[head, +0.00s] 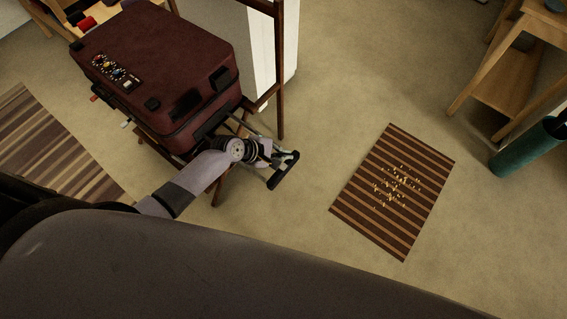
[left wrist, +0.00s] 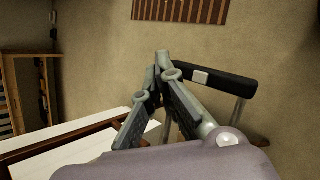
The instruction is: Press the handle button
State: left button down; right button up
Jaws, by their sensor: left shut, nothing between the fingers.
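A dark red suitcase (head: 160,70) lies on a wooden stand, with its pull handle (head: 284,170) extended on rods toward the front right. In the left wrist view the black handle bar (left wrist: 232,82) carries a pale square button (left wrist: 200,77). My left gripper (head: 270,158) is at the handle, shut and empty. In the left wrist view its fingertips (left wrist: 162,62) are just left of the button, in front of the bar's left end, which they hide. I cannot tell whether they touch the bar. The button is too small to make out in the head view. My right gripper is not in view.
A dark wooden frame (head: 279,80) and a white panel (head: 262,45) stand right behind the suitcase. A striped mat (head: 350,205) with small yellowish bits lies on the floor to the right. A wooden shelf (head: 505,95) and a teal cylinder (head: 520,150) stand farther right.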

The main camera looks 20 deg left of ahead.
pick_arm(q)
jog(key=shift+w+r+n, duration=0.45)
jog(key=shift+r+n, duration=0.05)
jog(key=shift+r, duration=0.05)
jog(key=shift+f, duration=0.1)
jog(key=b, duration=0.9)
send_over(284, 168)
notch_tip(284, 168, down, 8)
jog(key=shift+r, duration=0.2)
jog(key=shift+f, duration=0.55)
jog(key=shift+s+f, duration=0.1)
jog(key=shift+f, duration=0.05)
